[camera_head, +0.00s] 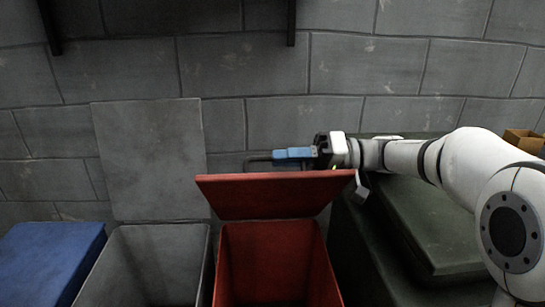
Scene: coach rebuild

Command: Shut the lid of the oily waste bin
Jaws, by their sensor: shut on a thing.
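A red bin (275,265) stands open at the lower middle, its inside in view. Its red lid (275,196) is hinged up and tilted, with the underside facing me. My gripper (288,156) reaches in from the right, just above and behind the lid's upper edge. Its blue fingers point left and are shut on a dark bar (258,158), which looks like the lid's handle. The lid hides the lower side of the fingers and most of the bar. No label shows which bin is for oily waste.
Left of the red bin, a grey bin (148,265) stands open, its grey lid (150,160) upright against the block wall. A blue lid (50,262) lies flat at far left. A dark green case (435,235) stands right, under my arm. A brown box (522,141) sits behind.

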